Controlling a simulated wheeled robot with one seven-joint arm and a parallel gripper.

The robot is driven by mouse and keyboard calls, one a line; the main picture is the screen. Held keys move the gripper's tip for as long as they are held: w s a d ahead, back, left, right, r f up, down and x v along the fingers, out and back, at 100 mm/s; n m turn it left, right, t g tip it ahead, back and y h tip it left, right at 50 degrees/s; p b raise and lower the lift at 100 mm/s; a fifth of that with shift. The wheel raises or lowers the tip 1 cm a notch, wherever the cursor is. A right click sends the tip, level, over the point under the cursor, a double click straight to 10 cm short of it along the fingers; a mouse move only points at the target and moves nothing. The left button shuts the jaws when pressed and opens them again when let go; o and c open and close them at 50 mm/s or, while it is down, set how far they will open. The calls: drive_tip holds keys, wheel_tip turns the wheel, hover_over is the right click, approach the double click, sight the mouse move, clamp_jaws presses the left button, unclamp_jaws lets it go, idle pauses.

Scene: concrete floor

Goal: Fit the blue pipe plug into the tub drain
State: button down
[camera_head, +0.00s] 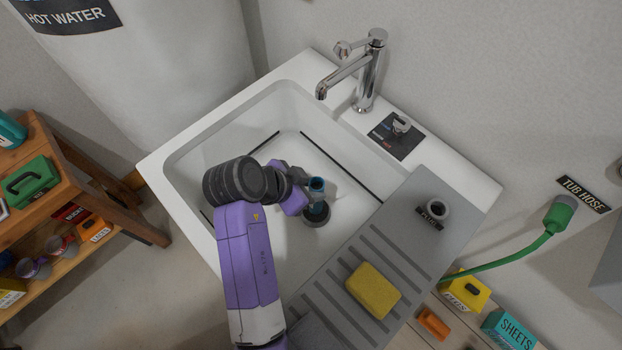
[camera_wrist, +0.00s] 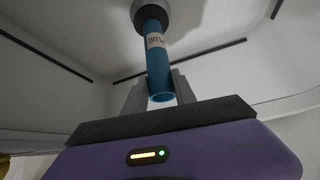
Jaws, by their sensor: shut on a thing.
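The blue pipe plug (camera_head: 317,186) is a blue cylinder inside the white tub (camera_head: 215,140). A white label shows on it in the wrist view (camera_wrist: 156,58). My gripper (camera_head: 304,195) is shut on the plug, with its fingers either side of the near end in the wrist view (camera_wrist: 159,92). The plug's far end meets a dark grey round collar (camera_head: 316,218) at the tub floor, also at the top of the wrist view (camera_wrist: 152,12). I cannot tell if this collar is the drain or part of the plug, or how deep the plug sits.
A chrome faucet (camera_head: 368,75) stands on the back rim. A grey draining board (camera_head: 330,315) with a yellow sponge (camera_head: 373,290) covers the tub's right side. A wooden shelf (camera_head: 100,215) stands at left. A green hose (camera_head: 520,252) hangs at right.

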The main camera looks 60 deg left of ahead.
drive_tip(key=c, duration=0.9)
unclamp_jaws()
drive_tip(key=shift+s+r, duration=0.1)
drive_tip(key=v, duration=0.7)
drive_tip(key=shift+s+r, duration=0.15)
drive_tip(key=shift+r, duration=0.1)
drive_tip(key=shift+r, duration=0.1)
